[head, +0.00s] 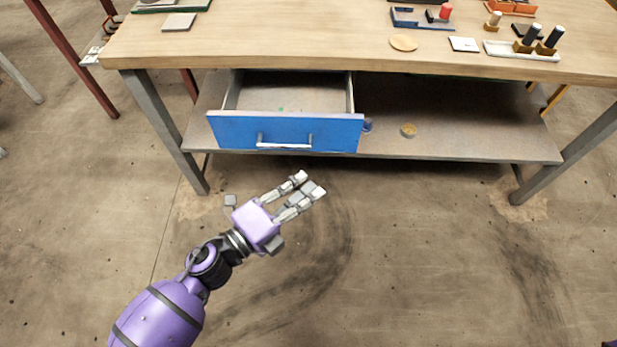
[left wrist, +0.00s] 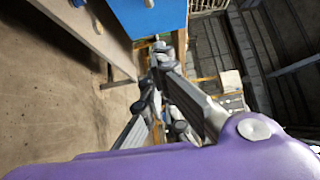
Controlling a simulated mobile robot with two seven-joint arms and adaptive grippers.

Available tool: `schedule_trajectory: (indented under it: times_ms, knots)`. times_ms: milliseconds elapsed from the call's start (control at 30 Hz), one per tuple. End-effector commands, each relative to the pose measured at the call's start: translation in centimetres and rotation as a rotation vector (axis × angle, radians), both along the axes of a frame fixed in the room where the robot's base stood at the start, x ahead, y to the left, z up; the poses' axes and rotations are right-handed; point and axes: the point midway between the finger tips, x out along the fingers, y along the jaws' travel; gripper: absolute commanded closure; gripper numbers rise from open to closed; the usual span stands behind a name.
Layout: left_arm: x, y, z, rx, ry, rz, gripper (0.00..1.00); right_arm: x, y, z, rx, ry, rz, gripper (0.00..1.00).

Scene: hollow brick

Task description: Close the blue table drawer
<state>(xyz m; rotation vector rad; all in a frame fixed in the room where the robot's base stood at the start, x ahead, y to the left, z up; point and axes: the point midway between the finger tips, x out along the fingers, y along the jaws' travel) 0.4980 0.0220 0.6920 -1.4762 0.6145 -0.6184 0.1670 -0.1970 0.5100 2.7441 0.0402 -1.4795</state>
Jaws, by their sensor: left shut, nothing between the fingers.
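The blue drawer (head: 335,133) hangs under the wooden table and is pulled open, with its inside visible from above. Its front has a light bar handle (head: 284,146). My left gripper (head: 312,184) is in front of and below the drawer front in the head view, apart from it, with its fingers shut and empty, pointing up and right. In the left wrist view the blue drawer front (left wrist: 160,14) shows at the top, beyond the gripper fingers (left wrist: 160,50). My right gripper is not in view.
The wooden tabletop (head: 300,45) carries several small items, including a round disc (head: 403,43) and a white card (head: 464,44). A lower shelf (head: 460,145) lies behind the drawer, between grey table legs (head: 165,130). The floor in front is clear.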

Motion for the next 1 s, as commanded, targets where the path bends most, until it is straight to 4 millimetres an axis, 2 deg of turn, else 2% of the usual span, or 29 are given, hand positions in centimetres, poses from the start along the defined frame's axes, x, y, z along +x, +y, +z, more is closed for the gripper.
schedule_trajectory:
  times_ms: [400,633,1000]
  knots:
    - [6.3,-6.0,0.2,-0.003,0.0,0.002,1.0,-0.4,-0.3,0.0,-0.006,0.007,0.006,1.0]
    - [9.2,-5.8,0.0,-0.003,0.003,0.004,1.0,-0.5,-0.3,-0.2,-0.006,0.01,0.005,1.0]
    - [9.8,-5.7,0.0,-0.004,0.004,0.004,1.0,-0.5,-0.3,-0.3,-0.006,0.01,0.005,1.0]
